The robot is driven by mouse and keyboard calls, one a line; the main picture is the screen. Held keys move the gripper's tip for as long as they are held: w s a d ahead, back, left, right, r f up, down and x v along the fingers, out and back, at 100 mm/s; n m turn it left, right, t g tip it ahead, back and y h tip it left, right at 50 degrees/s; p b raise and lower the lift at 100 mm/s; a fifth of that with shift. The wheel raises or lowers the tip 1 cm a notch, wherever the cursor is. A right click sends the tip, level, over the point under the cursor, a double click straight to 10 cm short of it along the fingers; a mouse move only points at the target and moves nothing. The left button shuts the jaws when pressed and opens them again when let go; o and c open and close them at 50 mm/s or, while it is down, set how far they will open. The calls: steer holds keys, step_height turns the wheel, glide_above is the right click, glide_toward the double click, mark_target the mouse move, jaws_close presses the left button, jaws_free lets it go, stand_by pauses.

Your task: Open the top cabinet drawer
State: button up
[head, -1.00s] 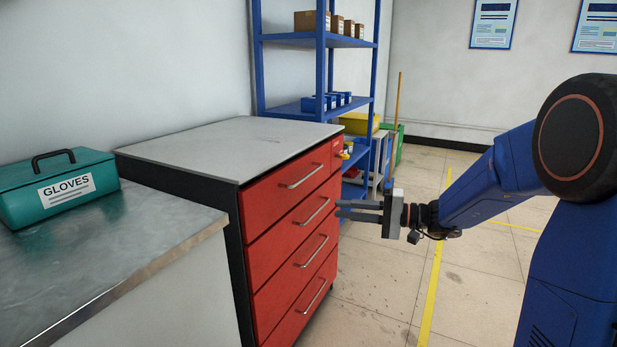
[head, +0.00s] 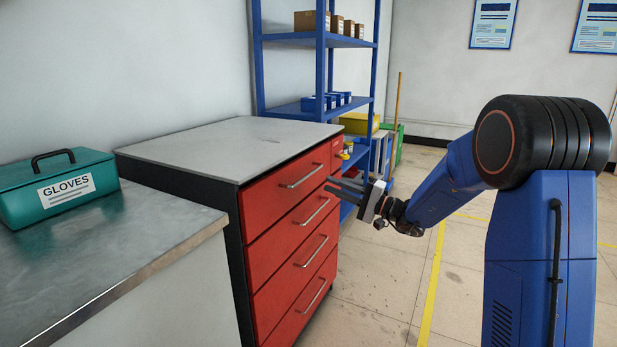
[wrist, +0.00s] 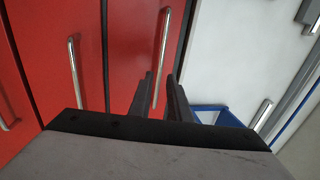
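The red drawer cabinet (head: 205,150) has a grey top and several drawers with silver bar handles. Its top drawer (head: 262,207) looks closed, with its handle (head: 302,176) in clear view. My gripper (head: 338,186) is to the right of that handle, with its fingers pointing left toward the cabinet front. The fingers are apart and empty. In the wrist view, my gripper (wrist: 162,82) has its two dark fingertips near the lower end of a silver handle (wrist: 161,48) on a red face. I cannot tell whether they touch it.
A metal bench (head: 110,245) with a teal gloves box (head: 95,165) stands at left. A blue shelf rack (head: 322,75) with boxes stands behind the cabinet. The floor (head: 380,275) right of the cabinet is open, crossed by yellow lines.

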mark_target(308, 175)
steer(key=x, duration=0.9)
steer(key=shift+w+a+r, duration=0.1)
steer(key=shift+a, duration=0.25)
jaws_close()
